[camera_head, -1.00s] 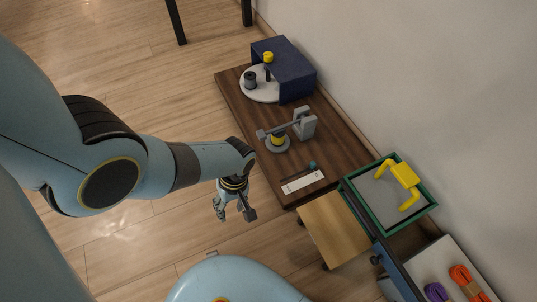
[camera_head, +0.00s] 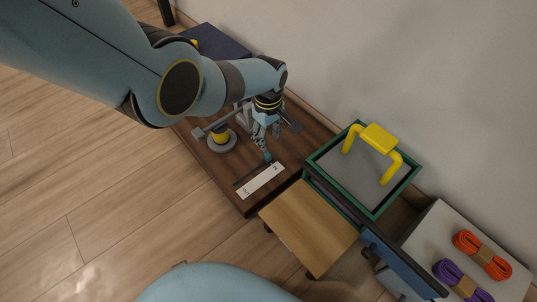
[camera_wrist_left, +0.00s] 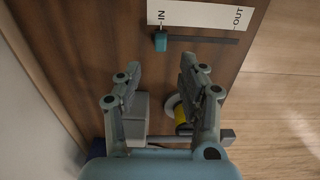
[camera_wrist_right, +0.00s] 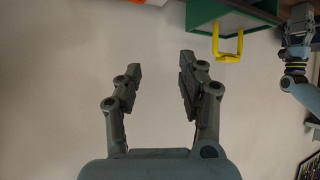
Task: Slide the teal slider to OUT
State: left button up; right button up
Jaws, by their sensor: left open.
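The teal slider (camera_wrist_left: 160,42) sits at the IN end of its dark slot (camera_wrist_left: 210,41) in the left wrist view. The white label strip (camera_wrist_left: 190,14) beside the slot reads IN and OUT. In the head view the slider (camera_head: 268,157) shows just below the fingertips of my left gripper (camera_head: 264,140). My left gripper is open and empty; in its wrist view the slider lies beyond the fingertips (camera_wrist_left: 160,64), and I see no contact. My right gripper (camera_wrist_right: 159,63) is open and empty, facing a bare wall.
A grey-and-yellow lever fixture (camera_head: 221,137) stands on the brown board (camera_head: 230,192) beside my left gripper. A green-rimmed tray with a yellow handle (camera_head: 379,138) is to the right. Orange cord (camera_head: 482,253) and purple cord (camera_head: 462,280) lie at lower right.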

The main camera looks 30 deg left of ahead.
aim_at(268, 154)
pick_arm(q)
notch_tip(268, 154, down, 3)
jog(key=shift+s+r+b, duration=0.1)
jog(key=shift+b, duration=0.75)
jog(key=shift+f+b, duration=0.7)
jog(key=shift+f, duration=0.25)
pick_arm(e)
jog(key=w+a+r+n+t+y, duration=0.2)
jog(key=w+r+t, duration=0.75)
jog(key=r, duration=0.65)
pick_arm(q)
jog(key=shift+f+b, duration=0.5)
jog(key=shift+f, duration=0.2)
jog(key=shift+f+b, duration=0.65)
jog(key=shift+f, duration=0.2)
pick_arm(e)
notch_tip(268, 154, up, 15)
jog(key=a+n+t+y, duration=0.1)
jog(key=n+t+y, duration=0.2)
jog(key=t+y, duration=0.2)
jog(key=shift+s+a+f+n+t+y, duration=0.25)
jog(key=shift+a+n+t+y, duration=0.1)
jog(key=shift+t+y, duration=0.1)
pick_arm(q)
grip_shut()
